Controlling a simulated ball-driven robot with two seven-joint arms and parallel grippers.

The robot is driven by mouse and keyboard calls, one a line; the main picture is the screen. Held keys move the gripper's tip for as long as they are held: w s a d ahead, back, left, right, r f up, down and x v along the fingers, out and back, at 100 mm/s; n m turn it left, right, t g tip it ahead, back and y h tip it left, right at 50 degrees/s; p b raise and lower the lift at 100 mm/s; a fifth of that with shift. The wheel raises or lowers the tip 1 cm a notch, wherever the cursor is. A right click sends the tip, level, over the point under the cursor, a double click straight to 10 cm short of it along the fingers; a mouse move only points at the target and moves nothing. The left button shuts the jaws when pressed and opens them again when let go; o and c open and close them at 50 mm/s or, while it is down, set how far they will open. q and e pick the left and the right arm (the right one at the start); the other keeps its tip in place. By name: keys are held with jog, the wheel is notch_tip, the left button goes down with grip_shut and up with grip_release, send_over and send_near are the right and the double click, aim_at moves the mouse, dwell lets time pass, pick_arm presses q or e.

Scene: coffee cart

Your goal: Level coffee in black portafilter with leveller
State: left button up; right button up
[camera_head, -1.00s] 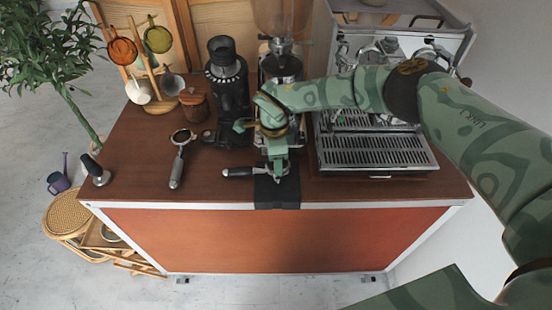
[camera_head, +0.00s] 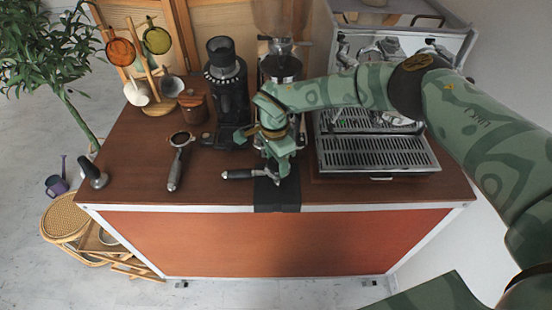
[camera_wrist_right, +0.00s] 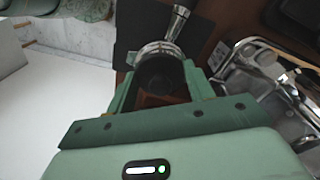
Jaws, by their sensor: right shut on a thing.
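The black portafilter (camera_head: 240,174) lies on a black mat at the counter's front edge, its black handle pointing left. In the right wrist view its metal neck (camera_wrist_right: 178,22) and silver rim show beyond the fingers. My right gripper (camera_head: 281,167) is over the portafilter's head. It is shut on a dark round thing (camera_wrist_right: 160,76), which looks like the leveller, between its fingers at the silver rim. Whether it sits flush on the rim is unclear, and the coffee is hidden. My left gripper is not in view.
Another portafilter (camera_head: 179,160) lies to the left. A tamper (camera_head: 93,174) stands at the left front corner. A black grinder (camera_head: 228,92) stands behind, and the espresso machine's drip tray (camera_head: 376,153) is at the right. The left front counter is mostly clear.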

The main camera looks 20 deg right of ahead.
jog(key=shift+r+p, duration=1)
jog(key=shift+r, duration=0.45)
jog(key=shift+r+p, duration=1.85)
jog(key=shift+r, duration=0.75)
